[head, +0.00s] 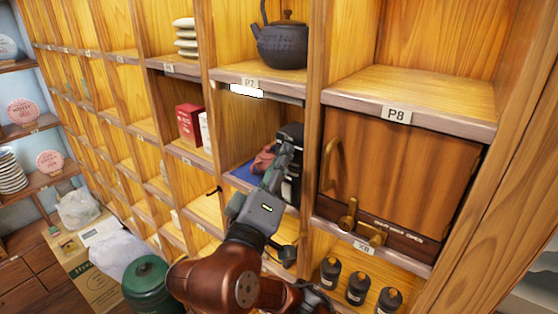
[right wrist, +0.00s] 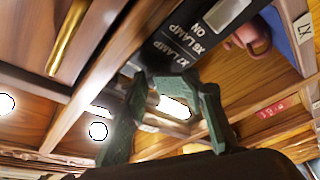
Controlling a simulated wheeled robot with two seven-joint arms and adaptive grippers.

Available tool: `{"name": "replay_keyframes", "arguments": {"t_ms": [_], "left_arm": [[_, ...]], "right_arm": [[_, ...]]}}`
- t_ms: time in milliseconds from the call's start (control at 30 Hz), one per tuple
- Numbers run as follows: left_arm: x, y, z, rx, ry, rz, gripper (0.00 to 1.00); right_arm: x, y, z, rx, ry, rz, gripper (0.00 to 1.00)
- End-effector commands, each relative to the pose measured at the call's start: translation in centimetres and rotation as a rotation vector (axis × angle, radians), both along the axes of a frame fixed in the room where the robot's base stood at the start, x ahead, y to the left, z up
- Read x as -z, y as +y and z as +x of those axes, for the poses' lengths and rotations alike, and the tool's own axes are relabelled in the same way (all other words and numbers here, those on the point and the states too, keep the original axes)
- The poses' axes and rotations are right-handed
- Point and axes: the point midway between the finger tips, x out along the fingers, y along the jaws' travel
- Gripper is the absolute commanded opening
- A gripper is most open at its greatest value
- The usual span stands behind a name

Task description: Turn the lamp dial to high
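A black lamp control box (head: 291,150) stands in the cubby under the P7 label, partly hidden by my right gripper. In the right wrist view the black box (right wrist: 205,30) carries white lettering with "X7 LAMP", "X6 LAMP" and "ON". I cannot make out the dial or its setting. My right gripper (head: 280,160) is in front of the box in the head view. In the right wrist view its two green fingers (right wrist: 168,85) are apart, with the box's dark end near and behind the tips. I cannot tell whether they touch it. My left gripper is not in view.
A lit white lamp strip (head: 246,91) is under the P7 shelf. A reddish-brown teapot (head: 263,160) sits on a blue cloth (head: 246,174) beside the box. A wooden door (head: 398,165) with brass fittings closes the cubby at right. A dark kettle (head: 283,45) stands above.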

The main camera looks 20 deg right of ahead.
Motion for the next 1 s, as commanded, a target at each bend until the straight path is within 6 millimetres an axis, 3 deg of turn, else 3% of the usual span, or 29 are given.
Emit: {"name": "replay_keyframes", "arguments": {"t_ms": [233, 667, 1000], "left_arm": [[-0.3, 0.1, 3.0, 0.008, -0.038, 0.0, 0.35], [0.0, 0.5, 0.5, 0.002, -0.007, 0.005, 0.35], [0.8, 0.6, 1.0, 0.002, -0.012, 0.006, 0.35]], "right_arm": [[-0.1, 0.0, 0.0, 0.0, -0.001, -0.002, 0.39], [0.0, 0.0, -0.2, 0.002, -0.004, -0.001, 0.4], [0.9, 1.7, -1.7, 0.0, -0.004, -0.001, 0.4]]}}
